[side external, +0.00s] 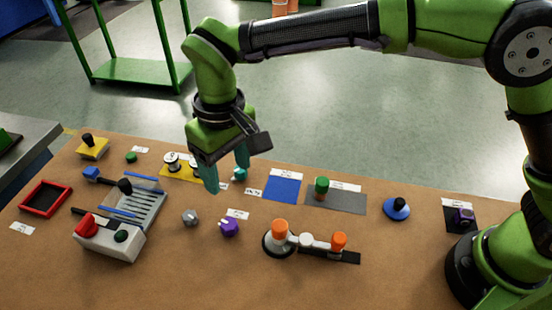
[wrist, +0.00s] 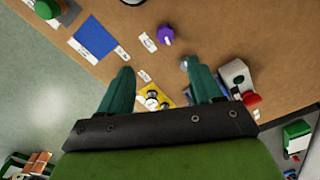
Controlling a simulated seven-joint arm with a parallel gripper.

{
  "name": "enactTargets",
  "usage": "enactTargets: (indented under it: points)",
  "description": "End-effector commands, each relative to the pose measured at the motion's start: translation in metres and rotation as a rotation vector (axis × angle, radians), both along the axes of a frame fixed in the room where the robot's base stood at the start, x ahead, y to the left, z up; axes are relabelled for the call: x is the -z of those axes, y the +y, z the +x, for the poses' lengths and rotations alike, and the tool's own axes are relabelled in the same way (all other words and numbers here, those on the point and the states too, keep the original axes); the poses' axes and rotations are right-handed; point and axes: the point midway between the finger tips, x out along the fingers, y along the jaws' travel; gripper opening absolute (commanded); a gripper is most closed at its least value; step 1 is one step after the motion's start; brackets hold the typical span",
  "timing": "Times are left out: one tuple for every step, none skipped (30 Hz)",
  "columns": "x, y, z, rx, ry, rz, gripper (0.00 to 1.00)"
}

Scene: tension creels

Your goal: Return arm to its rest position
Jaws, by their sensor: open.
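My gripper (side external: 225,175) hangs above the back middle of the brown table (side external: 180,279), its two teal fingers apart. In the side external view it is over the area between the yellow plate (side external: 177,175) and the blue mat (side external: 283,188). In the wrist view my gripper (wrist: 160,82) is open, with nothing between its fingertips. My arm reaches in from the right, bent at the elbow, with the gripper pointing down.
A purple piece (side external: 229,228) and a grey piece (side external: 190,217) lie in front of my gripper. An orange-topped assembly (side external: 280,238), a red-knobbed box (side external: 108,238), a grey tray (side external: 150,208) and a blue disc (side external: 396,209) stand around. The table's front is clear.

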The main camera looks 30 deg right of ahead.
Motion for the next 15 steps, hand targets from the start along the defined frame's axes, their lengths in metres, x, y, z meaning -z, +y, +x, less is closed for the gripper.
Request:
enactTargets:
  points:
    - [-0.009,-0.02,0.0,0.02,-0.012,0.022,0.65]
    - [-0.014,-0.032,-0.001,0.032,-0.018,0.038,0.65]
    - [-0.021,-0.049,-0.002,0.052,-0.031,0.06,0.65]
    - [-0.026,-0.062,-0.003,0.068,-0.042,0.077,0.65]
    - [-0.031,-0.075,-0.005,0.086,-0.053,0.094,0.65]
    - [-0.037,-0.093,-0.008,0.112,-0.069,0.116,0.65]
    - [-0.042,-0.107,-0.011,0.133,-0.082,0.132,0.65]
    - [-0.046,-0.121,-0.015,0.155,-0.096,0.149,0.65]
    - [-0.051,-0.139,-0.02,0.187,-0.116,0.171,0.65]
    - [-0.054,-0.152,-0.025,0.21,-0.132,0.185,0.65]
    - [-0.057,-0.166,-0.03,0.234,-0.15,0.2,0.65]
    - [-0.061,-0.183,-0.037,0.268,-0.173,0.221,0.65]
    - [-0.063,-0.195,-0.043,0.293,-0.192,0.234,0.65]
    - [-0.064,-0.207,-0.05,0.321,-0.211,0.248,0.65]
    - [-0.066,-0.223,-0.059,0.356,-0.238,0.265,0.65]
